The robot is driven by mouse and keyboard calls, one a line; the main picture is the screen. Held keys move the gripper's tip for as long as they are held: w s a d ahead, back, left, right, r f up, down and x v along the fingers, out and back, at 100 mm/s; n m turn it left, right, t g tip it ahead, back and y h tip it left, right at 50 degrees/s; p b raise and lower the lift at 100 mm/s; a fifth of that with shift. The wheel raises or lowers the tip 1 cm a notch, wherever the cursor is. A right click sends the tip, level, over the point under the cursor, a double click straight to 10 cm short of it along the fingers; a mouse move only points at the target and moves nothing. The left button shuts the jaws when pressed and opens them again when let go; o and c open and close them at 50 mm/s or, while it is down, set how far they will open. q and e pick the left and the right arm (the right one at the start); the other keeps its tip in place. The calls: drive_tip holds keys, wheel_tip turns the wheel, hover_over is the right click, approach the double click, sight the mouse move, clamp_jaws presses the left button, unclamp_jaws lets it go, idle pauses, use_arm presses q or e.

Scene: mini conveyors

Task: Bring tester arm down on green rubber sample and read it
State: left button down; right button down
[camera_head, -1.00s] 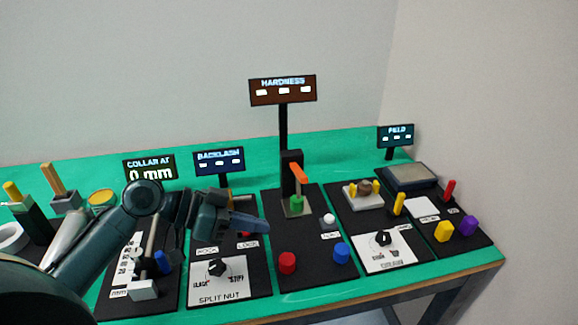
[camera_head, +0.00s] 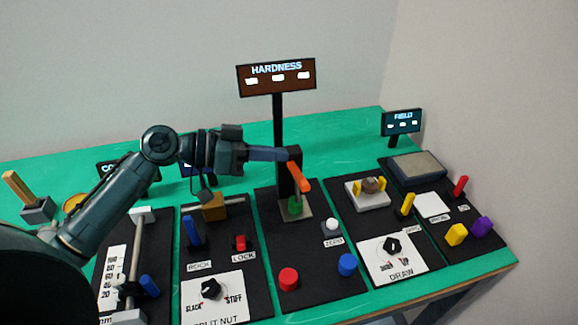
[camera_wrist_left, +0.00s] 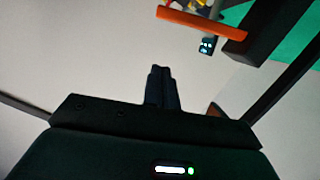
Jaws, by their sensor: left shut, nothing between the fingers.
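The hardness tester stands on the middle board (camera_head: 262,240). Its orange arm (camera_head: 300,172) slants out from a dark post, above the green rubber sample (camera_head: 294,206) on a small grey plate. The arm is raised; a gap shows between it and the sample. The hardness display (camera_head: 277,77) above shows only white blocks. My left gripper (camera_head: 284,154) is shut and empty, its fingertips close to the upper end of the orange arm; I cannot tell whether they touch. In the left wrist view the shut fingers (camera_wrist_left: 160,72) lie below the orange arm (camera_wrist_left: 201,23). My right gripper is out of view.
A white zero button (camera_head: 332,225) sits right of the sample, with red (camera_head: 288,278) and blue (camera_head: 347,264) knobs in front. The split nut board (camera_head: 222,265) stands left, the draw board (camera_head: 372,215) right. My left arm hides part of the boards behind it.

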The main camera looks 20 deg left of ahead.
use_arm(q)
drive_tip(key=shift+w+d+f+p, duration=0.1)
drive_tip(key=shift+d+f+p, duration=0.1)
drive_tip(key=shift+d+f, duration=0.45)
drive_tip(key=shift+w+d+f+p, duration=0.15)
drive_tip(key=shift+d+f, duration=0.25)
drive_tip(key=shift+f, duration=0.45)
drive_tip(key=shift+d+f+p, duration=0.25)
drive_tip(key=shift+d+f, duration=0.25)
drive_tip(key=shift+f, duration=0.25)
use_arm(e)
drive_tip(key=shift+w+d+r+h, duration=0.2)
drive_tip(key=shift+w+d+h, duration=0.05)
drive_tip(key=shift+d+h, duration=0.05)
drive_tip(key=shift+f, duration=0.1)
